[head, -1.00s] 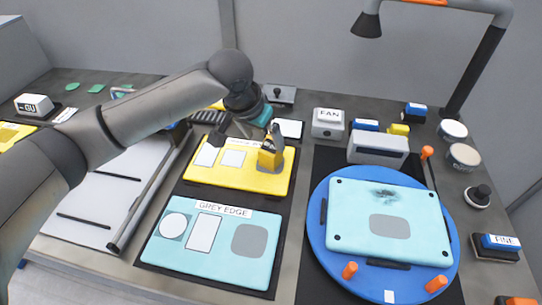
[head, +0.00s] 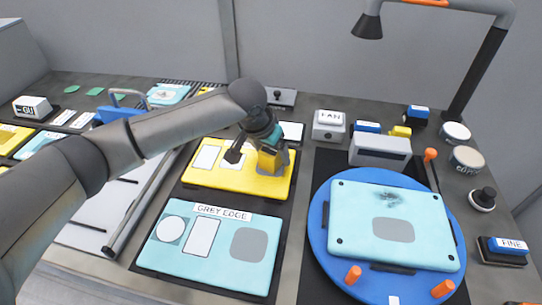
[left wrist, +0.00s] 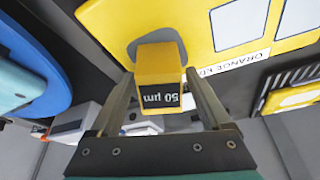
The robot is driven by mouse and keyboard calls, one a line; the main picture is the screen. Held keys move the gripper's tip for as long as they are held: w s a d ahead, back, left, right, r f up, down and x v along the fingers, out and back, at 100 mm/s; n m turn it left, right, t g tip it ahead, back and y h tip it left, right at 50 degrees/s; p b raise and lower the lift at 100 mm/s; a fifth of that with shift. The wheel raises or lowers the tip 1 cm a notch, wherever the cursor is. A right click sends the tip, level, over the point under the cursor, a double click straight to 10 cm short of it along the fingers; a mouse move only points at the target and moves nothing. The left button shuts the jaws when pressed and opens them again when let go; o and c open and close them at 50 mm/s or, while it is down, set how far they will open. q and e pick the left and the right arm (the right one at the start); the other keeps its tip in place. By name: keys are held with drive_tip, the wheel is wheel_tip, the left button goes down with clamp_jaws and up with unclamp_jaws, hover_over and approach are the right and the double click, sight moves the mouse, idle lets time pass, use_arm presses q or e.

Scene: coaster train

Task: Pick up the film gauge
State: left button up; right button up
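The film gauge (head: 270,161) is a small yellow block with a dark display. It stands on the grey oval patch of the yellow panel (head: 207,178). In the left wrist view the gauge (left wrist: 158,66) shows "50 µm", upside down. My left gripper (left wrist: 160,80) is open, with one finger on each side of the gauge and narrow gaps visible. In the head view my left gripper (head: 253,157) is down at the gauge, partly covering it. My right gripper is not in view.
A light blue panel labelled "GREY EDGE" (head: 184,258) lies in front. A blue round turntable (head: 322,262) with another light blue panel (head: 350,215) and orange pegs is at right. A white FAN box (head: 329,125) stands behind. A lamp (head: 368,25) hangs above.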

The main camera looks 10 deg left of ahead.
use_arm(q)
clamp_jaws()
idle(0.4)
